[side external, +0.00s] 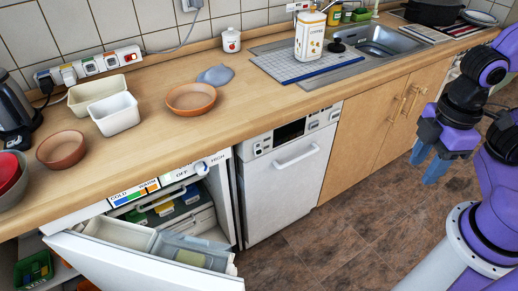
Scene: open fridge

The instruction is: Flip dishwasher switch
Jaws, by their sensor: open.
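The white dishwasher (283,185) stands under the counter in the middle of the side external view, with its door shut. Its control panel (291,131) has a dark display, small buttons (314,125) on the right and small controls (262,146) on the left. A handle (297,157) runs below the panel. Which control is the switch, and its position, are too small to tell. My gripper (427,168) has blue fingers and is open and empty. It hangs at the right in front of the wooden cabinet, well apart from the dishwasher.
The open fridge (225,195) stands left of the dishwasher, its door (150,270) swung out. A temperature panel (170,180) tops it. The counter holds bowls (190,98), white tubs (115,114) and a power strip (90,66). Floor (320,245) before the dishwasher is clear.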

